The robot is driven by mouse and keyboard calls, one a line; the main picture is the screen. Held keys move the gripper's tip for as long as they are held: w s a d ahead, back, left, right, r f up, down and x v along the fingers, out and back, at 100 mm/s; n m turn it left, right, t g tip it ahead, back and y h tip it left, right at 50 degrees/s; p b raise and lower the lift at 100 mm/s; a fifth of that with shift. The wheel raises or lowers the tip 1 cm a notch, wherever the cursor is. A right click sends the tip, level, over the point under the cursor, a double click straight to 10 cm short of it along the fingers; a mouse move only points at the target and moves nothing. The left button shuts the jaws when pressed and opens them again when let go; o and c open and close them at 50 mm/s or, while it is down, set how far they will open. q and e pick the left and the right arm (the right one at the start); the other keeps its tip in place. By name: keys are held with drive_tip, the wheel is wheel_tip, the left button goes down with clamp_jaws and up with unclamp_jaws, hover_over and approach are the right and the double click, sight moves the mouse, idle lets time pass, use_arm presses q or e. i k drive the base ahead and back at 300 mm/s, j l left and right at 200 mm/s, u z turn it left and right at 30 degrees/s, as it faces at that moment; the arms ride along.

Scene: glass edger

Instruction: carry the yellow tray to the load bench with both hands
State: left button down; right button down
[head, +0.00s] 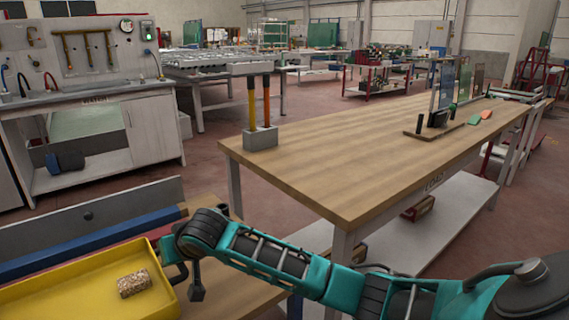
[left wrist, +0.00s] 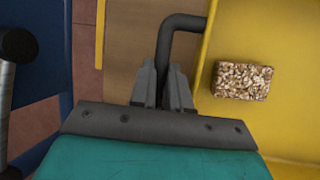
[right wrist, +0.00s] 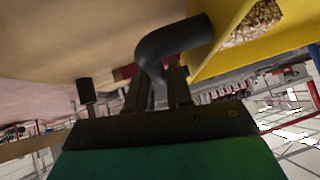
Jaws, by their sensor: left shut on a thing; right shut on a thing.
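The yellow tray (head: 85,287) is at the lower left of the head view, cut off by the frame edge. A speckled tan block (head: 134,283) lies in it. My right gripper (head: 176,258) is at the tray's right end; in the right wrist view it is shut on a dark bent handle (right wrist: 172,42). In the left wrist view my left gripper (left wrist: 165,88) is shut on the other dark handle (left wrist: 183,22), beside the tray wall. My left gripper is outside the head view. I cannot tell whether the tray touches the surface below.
A blue bar (head: 90,243) runs behind the tray. A white cabinet (head: 150,128) stands left.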

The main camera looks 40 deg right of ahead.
sight(382, 152)
drive_tip(key=k, duration=0.3)
drive_tip(key=k+z, duration=0.35)
drive_tip(key=z, duration=2.4)
drive_tip(key=i+z, duration=0.2)
drive_tip(key=z, duration=0.5)
drive_tip(key=i+j, duration=0.1)
drive_tip(key=i, duration=0.35)
drive_tip(key=i+j+z, duration=0.1)
drive_tip(key=i, duration=0.35)
drive_tip(key=i+j, duration=0.15)
drive_tip(key=i, duration=0.35)
